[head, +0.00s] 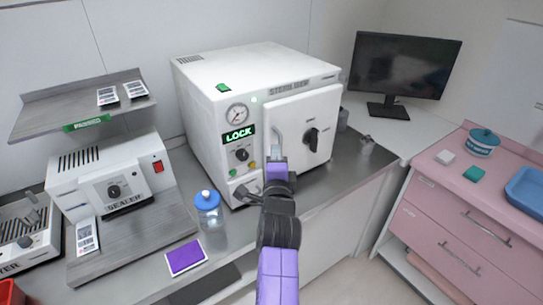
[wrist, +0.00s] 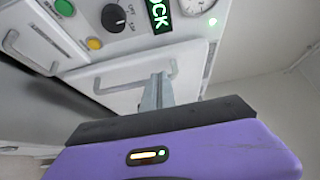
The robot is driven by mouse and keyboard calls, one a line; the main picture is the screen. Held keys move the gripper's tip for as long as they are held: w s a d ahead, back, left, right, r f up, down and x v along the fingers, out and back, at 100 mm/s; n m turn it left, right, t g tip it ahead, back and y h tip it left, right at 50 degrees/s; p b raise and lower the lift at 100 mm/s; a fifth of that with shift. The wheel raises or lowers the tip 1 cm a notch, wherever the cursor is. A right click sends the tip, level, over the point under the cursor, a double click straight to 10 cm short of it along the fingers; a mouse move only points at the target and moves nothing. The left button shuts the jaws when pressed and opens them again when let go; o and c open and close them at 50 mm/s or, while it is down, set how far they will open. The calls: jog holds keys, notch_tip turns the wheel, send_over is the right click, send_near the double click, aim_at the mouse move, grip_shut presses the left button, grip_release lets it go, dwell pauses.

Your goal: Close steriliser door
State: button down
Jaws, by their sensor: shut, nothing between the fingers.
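The steriliser (head: 215,85) is a white box on the counter in the head view. Its white door (head: 318,110), with a black knob (head: 311,138) and a grey bar handle (head: 278,130), lies against the front and looks shut; a small gap cannot be ruled out. A green display (head: 239,135) reads LOCK. My gripper (head: 277,152) is shut and empty, in front of the door's lower left part near the handle. In the wrist view its grey fingers (wrist: 157,94) overlap the door (wrist: 125,88) by the handle; contact cannot be told.
A blue-capped jar (head: 207,208) and a purple card (head: 185,257) are on the counter left of my arm. The sealer (head: 115,185) stands further left. A monitor (head: 400,70) is at the back right, and a pink drawer cabinet (head: 450,205) stands on the right.

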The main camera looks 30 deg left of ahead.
jog(key=s+a+b, duration=0.3)
jog(key=s+a, duration=0.3)
jog(key=a, duration=0.1)
jog(key=shift+s+b, duration=0.35)
jog(key=shift+s, duration=0.05)
